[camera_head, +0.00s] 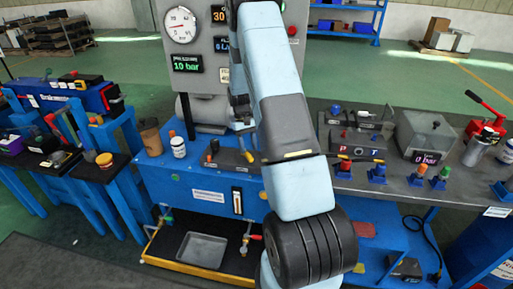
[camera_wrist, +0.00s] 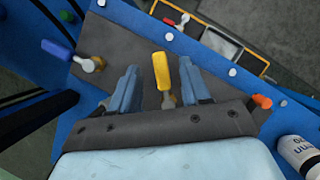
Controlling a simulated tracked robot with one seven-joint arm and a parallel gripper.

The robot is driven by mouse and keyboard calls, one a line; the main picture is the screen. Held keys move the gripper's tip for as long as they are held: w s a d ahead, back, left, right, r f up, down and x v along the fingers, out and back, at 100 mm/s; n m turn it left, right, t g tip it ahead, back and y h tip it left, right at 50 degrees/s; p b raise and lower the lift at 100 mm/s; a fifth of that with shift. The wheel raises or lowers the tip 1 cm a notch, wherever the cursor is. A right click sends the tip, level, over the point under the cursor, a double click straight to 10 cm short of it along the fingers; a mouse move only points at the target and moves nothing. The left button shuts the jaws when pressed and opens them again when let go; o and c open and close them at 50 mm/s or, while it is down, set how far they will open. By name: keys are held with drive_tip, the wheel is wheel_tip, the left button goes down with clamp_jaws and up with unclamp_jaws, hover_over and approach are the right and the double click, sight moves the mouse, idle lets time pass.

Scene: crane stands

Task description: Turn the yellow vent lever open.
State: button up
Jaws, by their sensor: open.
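My gripper (camera_wrist: 158,67) is open, with one pale blue finger on each side of the lever. There are visible gaps between the lever and both fingers, the right-hand gap looking smaller. I cannot tell how close the fingers are in depth.
In the wrist view a blue-handled valve (camera_wrist: 57,49) lies left, an orange-tipped part (camera_wrist: 262,101) right, and a white bottle (camera_wrist: 302,156) at lower right. A grey tray (camera_head: 201,250) sits low under the bench. A gauge panel (camera_head: 205,95) stands behind.

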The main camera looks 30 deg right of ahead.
drive_tip(key=s+a+r, duration=0.3)
drive_tip(key=s+r, duration=0.5)
drive_tip(key=s, duration=0.4)
drive_tip(key=shift+s+r, duration=0.25)
drive_tip(key=shift+r, duration=0.05)
